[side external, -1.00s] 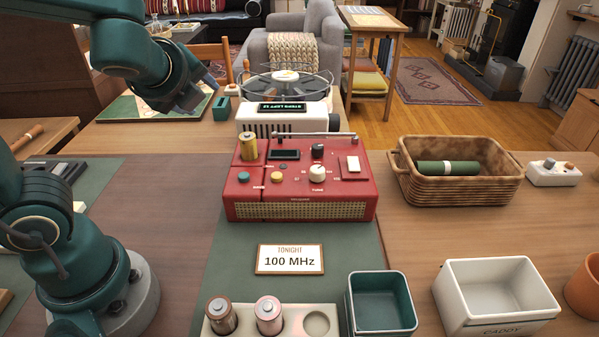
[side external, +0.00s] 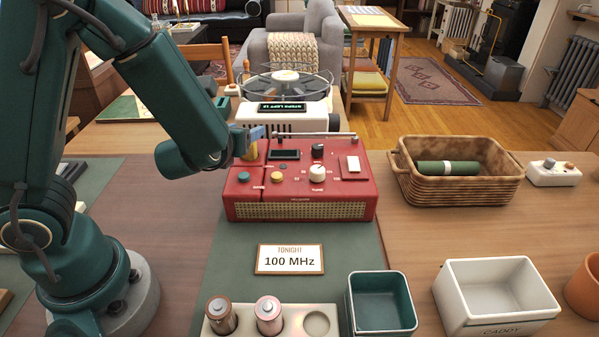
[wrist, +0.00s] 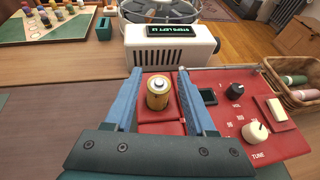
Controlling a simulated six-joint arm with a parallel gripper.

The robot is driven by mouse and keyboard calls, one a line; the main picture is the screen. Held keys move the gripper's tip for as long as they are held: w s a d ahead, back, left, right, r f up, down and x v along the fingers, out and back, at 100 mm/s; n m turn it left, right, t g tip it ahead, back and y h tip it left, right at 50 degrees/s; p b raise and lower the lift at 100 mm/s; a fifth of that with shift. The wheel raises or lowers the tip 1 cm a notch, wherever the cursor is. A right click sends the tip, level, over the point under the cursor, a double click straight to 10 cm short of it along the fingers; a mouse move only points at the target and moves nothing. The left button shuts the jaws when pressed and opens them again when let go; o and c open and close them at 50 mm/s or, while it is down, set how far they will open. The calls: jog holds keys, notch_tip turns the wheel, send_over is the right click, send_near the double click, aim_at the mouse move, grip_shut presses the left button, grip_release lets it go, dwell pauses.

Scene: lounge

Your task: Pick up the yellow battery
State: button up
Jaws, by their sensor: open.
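The yellow battery (wrist: 158,94) stands upright on the left rear part of the red radio (wrist: 268,152). In the wrist view it sits between the two blue fingers of my gripper (wrist: 162,100), with a gap visible on each side. My gripper is open and not closed on the battery. The red radio also shows in the side view (side external: 300,210).
A cream device with a lit display (side external: 317,112) stands right behind the radio. A rack with two other batteries (side external: 243,327), a teal box (side external: 382,325) and a white caddy (side external: 497,310) are in front. A woven basket (side external: 460,192) is to the right. A card reads "100 MHz" (side external: 290,259).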

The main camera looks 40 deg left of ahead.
notch_tip(320, 180, down, 2)
jog(key=shift+f, duration=0.1)
jog(key=shift+x, duration=2.6)
grip_shut()
jog(key=shift+r, duration=0.2)
